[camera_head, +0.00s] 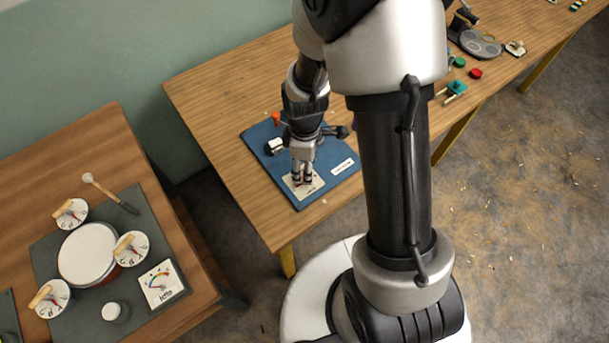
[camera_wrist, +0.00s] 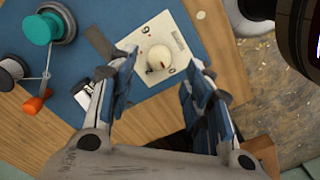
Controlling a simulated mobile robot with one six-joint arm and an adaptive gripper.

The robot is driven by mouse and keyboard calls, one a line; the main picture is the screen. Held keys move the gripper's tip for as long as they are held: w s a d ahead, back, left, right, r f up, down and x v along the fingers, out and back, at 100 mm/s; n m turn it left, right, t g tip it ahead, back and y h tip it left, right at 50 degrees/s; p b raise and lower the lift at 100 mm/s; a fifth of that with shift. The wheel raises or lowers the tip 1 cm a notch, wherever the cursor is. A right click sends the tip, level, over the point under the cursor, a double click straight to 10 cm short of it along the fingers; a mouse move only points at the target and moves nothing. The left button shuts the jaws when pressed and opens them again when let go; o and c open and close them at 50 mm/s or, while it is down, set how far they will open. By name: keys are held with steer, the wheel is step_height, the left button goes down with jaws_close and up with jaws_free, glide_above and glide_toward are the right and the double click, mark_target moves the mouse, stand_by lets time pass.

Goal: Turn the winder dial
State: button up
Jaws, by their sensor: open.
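The winder dial (camera_wrist: 158,58) is a round cream knob on a pale square plate (camera_wrist: 172,38) with small dark marks. The plate lies on a blue board (camera_head: 330,192) on the wooden table, near the board's front corner. My gripper (camera_wrist: 160,90) is open and empty in the wrist view, with the dial showing beyond and between its two fingers. In the head view my gripper (camera_head: 302,180) points down over the plate (camera_head: 303,187) and hides the dial. I cannot tell whether a finger touches the dial.
The blue board also carries a teal spool (camera_wrist: 42,28), an orange piece (camera_wrist: 33,105) and a white label (camera_head: 342,166). Teal, green and red pieces (camera_head: 475,73) lie at the right of the table. A drum (camera_head: 88,254) with several dials stands on the left table.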

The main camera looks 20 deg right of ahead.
steer(key=shift+f+b, duration=0.6)
steer(key=shift+f, duration=1.65)
steer(key=c, duration=1.1)
